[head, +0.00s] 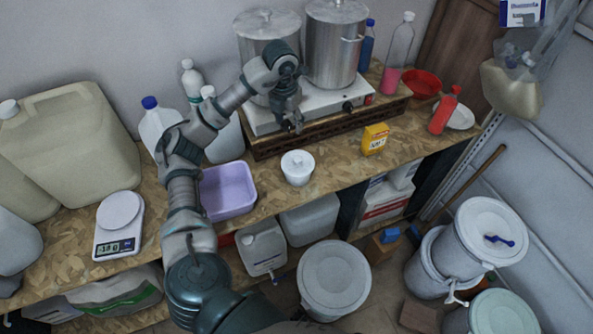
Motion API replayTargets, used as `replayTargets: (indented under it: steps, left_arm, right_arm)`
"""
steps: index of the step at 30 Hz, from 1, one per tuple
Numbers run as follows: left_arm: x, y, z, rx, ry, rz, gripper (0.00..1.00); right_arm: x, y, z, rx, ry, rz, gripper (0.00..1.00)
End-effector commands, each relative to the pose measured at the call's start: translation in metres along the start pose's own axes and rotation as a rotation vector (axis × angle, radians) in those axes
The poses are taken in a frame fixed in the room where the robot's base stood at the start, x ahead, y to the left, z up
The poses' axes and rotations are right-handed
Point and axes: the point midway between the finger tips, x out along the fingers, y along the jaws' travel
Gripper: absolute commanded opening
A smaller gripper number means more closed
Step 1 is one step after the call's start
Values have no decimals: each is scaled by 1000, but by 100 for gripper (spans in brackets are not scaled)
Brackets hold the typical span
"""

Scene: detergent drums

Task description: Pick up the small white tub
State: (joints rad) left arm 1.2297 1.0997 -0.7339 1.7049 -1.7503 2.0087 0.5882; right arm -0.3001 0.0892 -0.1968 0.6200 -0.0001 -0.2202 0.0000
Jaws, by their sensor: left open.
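The small white tub (298,168) with a lid stands upright on the wooden worktop, near its front edge and right of the purple basin. My left arm comes up from the bottom and bends over the worktop. My left gripper (293,124) is open and empty, above and behind the tub, in front of the hot plate. It is apart from the tub. My right gripper is not in view.
A purple basin (228,190) sits left of the tub, and a yellow box (375,139) stands to its right. Behind is a hot plate (268,120) with two metal pots (335,45). A scale (119,225) and large canisters (68,140) are at left. Lidded drums (334,279) stand below.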

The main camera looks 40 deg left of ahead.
Motion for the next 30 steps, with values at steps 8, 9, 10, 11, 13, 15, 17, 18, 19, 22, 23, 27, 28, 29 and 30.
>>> replayTargets:
  steps: [8,9,10,11,13,15,17,18,19,22,23,27,28,29,30]
  left_arm:
    - [60,-5,-2,1,10,6,59]
    - [68,-5,-2,2,10,6,59]
    - [74,-5,-2,2,8,6,59]
    - [80,-5,-2,2,8,6,59]
    - [94,-5,-2,3,6,4,59]
    - [105,-4,-2,2,5,3,59]
    - [112,-2,-2,2,5,2,59]
    - [115,-2,-1,2,4,1,59]
    - [117,-1,-1,2,3,0,59]
    - [125,-3,-1,3,6,0,59]
    - [128,-4,0,3,7,0,59]
    - [150,-9,2,4,8,-1,59]
    - [155,-9,1,3,7,-1,59]
    - [159,-9,2,2,6,-1,59]
    - [164,-9,1,2,6,0,59]
  right_arm:
    - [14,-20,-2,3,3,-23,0]
    - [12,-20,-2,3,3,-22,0]
    - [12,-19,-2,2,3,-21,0]
    - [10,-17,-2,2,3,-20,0]
    - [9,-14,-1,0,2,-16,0]
    - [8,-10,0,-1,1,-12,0]
    - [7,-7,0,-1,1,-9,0]
    - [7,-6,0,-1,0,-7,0]
    - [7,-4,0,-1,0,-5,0]
    - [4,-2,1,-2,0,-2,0]
    - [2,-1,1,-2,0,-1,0]
    - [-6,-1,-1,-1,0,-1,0]
    - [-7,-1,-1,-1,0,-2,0]
    - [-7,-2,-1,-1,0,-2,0]
    - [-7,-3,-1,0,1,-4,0]
